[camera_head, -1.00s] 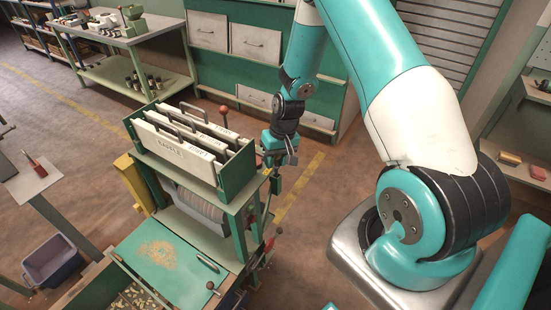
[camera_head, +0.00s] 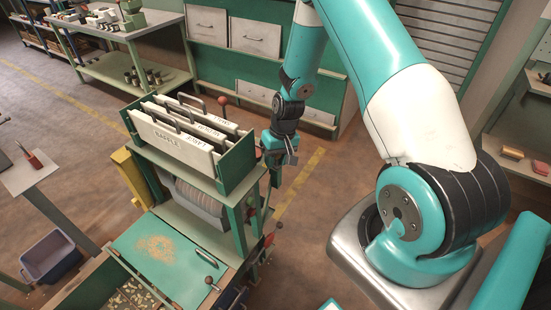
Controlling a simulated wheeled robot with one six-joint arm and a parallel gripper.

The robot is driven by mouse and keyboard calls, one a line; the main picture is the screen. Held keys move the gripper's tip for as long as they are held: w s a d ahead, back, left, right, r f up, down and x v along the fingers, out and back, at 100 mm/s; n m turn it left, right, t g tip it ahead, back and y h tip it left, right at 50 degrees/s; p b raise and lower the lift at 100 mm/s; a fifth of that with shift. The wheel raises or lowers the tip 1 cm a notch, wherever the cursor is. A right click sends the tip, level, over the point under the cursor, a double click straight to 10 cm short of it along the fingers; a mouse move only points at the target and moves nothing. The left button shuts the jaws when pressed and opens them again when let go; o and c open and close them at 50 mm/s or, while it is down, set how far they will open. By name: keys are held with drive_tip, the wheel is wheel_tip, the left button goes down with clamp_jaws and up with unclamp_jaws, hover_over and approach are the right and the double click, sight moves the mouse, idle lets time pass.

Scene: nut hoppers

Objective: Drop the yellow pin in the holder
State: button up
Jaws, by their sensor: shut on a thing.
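My gripper (camera_head: 275,168) hangs at the end of my teal arm, just right of the green hopper machine (camera_head: 240,180). It points down close to the machine's right side. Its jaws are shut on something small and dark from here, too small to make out. I cannot make out the yellow pin in this view; part of the jaws' grasp is hidden or too small. No holder is clearly recognisable.
The machine carries upright white labelled panels (camera_head: 172,140) on top and a teal tray (camera_head: 158,246) in front. A red-handled tool (camera_head: 33,160) stands on a small table at left. A blue bin (camera_head: 50,257) is on the floor. Floor behind my gripper is clear.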

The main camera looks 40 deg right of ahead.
drive_tip(key=o, duration=1)
drive_tip(key=shift+r, duration=0.1)
drive_tip(key=d+r+b, duration=0.2)
drive_tip(key=d+r, duration=0.1)
drive_tip(key=r, duration=1.4)
drive_tip(key=shift+s+d, duration=0.15)
drive_tip(key=shift+s, duration=0.3)
wheel_tip(320, 180, up, 9)
drive_tip(key=d+p, duration=0.1)
drive_tip(key=p, duration=0.7)
drive_tip(key=shift+s+d+f, duration=0.15)
drive_tip(key=shift+s+d, duration=0.05)
drive_tip(key=shift+d, duration=0.15)
